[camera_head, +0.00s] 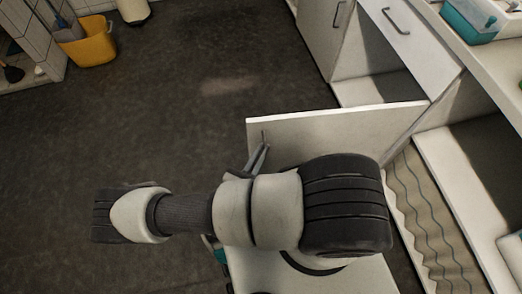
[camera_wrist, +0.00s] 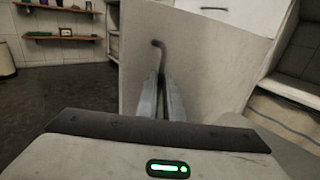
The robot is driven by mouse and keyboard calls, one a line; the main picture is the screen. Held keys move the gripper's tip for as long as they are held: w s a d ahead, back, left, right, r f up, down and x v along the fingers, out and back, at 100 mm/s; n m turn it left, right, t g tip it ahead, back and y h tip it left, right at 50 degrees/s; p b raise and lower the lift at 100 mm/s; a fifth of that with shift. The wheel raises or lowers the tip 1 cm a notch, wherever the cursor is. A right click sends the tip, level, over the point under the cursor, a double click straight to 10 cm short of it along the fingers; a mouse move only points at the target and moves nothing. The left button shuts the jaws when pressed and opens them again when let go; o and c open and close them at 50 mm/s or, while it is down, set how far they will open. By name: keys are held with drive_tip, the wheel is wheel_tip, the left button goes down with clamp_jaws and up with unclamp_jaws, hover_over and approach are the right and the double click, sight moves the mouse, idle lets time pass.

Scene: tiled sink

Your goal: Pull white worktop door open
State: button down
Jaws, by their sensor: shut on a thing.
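The white worktop door (camera_head: 335,132) stands swung out from the cabinet row on the right, and its top edge shows in the head view. The door face fills the middle of the wrist view (camera_wrist: 205,60). My gripper (camera_head: 261,152) is shut on the dark door handle (camera_wrist: 158,46) near the door's free edge. The gripper fingers (camera_wrist: 170,98) point at the door face, and the lower part of the handle is hidden between them. My arm covers the lower part of the door in the head view.
The cabinet interior (camera_head: 465,205) lies open right of the door. A white drawer front (camera_head: 410,40) with a handle and another cabinet door (camera_head: 322,35) are beyond it. A yellow bucket (camera_head: 88,45) stands at the far left. The dark floor (camera_head: 160,110) left of the door is clear.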

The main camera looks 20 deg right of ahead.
drive_tip(key=c, duration=1.9)
unclamp_jaws()
drive_tip(key=shift+s+d, duration=0.35)
drive_tip(key=shift+d, duration=0.4)
drive_tip(key=shift+w+a, duration=0.1)
drive_tip(key=shift+a, duration=0.05)
drive_tip(key=v, duration=1.7)
drive_tip(key=shift+a, duration=0.35)
